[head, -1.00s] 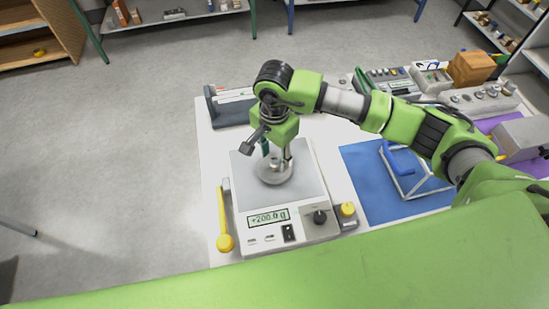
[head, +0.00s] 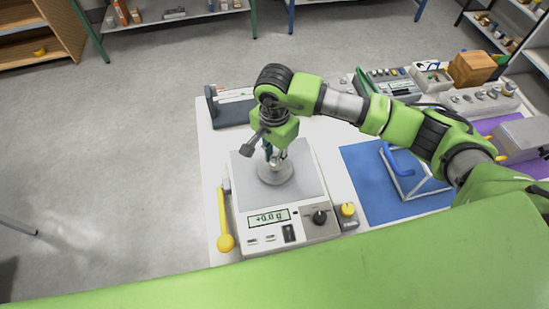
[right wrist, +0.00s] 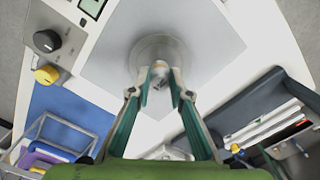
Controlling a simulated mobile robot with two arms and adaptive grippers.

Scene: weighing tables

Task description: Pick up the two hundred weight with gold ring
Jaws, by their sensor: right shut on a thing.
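My right gripper (head: 276,156) points down over the pan of the weighing scale (head: 307,190). It is shut on the knob of a round silver-grey weight (head: 275,174) with a wide base. The scale's display reads +0.0 g, so the weight is just clear of the pan. In the right wrist view the fingertips (right wrist: 160,76) close around the knob, with the weight's round base (right wrist: 150,48) beyond them. My left gripper is not in view.
A yellow-ended handle (head: 224,225) lies left of the scale. A blue mat (head: 365,170) with a wire-frame basket (head: 408,183) is to the right. Instruments and a weight block (head: 480,100) stand at the back right. A dark rack (head: 229,108) stands behind the scale.

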